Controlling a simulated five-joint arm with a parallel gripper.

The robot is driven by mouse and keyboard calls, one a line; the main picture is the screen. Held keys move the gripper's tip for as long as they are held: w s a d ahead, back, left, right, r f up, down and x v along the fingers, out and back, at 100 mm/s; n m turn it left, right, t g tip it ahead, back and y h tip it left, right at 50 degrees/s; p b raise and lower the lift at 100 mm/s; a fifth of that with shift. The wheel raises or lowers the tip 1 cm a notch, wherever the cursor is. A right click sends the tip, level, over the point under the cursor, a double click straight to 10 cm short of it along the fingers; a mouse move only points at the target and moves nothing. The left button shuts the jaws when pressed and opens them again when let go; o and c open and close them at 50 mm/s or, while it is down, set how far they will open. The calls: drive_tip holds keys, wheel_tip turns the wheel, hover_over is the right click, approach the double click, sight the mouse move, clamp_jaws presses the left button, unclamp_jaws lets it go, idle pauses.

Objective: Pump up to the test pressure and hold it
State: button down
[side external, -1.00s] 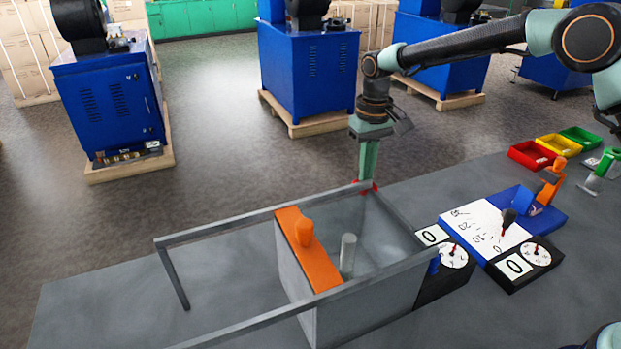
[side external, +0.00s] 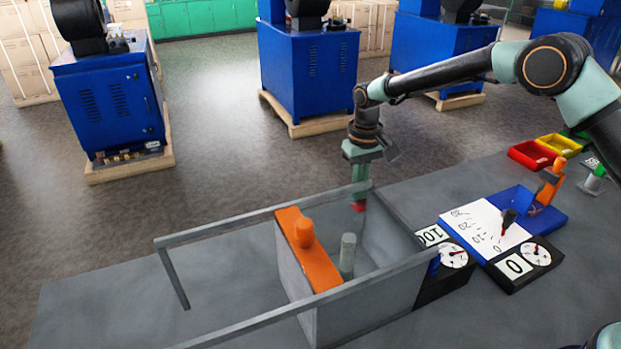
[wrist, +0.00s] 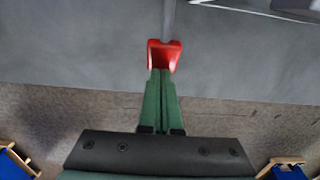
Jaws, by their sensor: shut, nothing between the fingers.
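The pump (side external: 340,312) is a grey box with an orange panel (side external: 318,265), a grey upright post and long grey bars. Beside the pump, a black gauge (side external: 453,256) has a display reading 100. A second gauge (side external: 535,254) shows 0.
Red (side external: 530,155) and yellow (side external: 560,145) bins are behind. Blue machines (side external: 310,75) stand on the floor beyond. The bench's left part is clear.

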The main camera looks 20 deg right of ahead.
drive_tip(key=shift+s+f, duration=0.15)
drive_tip(key=shift+f, duration=0.65)
drive_tip(key=shift+f, duration=0.1)
wheel_tip(320, 180, up, 13)
drive_tip(key=shift+w, duration=0.2)
idle(1.2)
wheel_tip(320, 180, up, 9)
drive_tip(key=s, duration=0.2)
drive_tip(key=shift+s+a, duration=0.1)
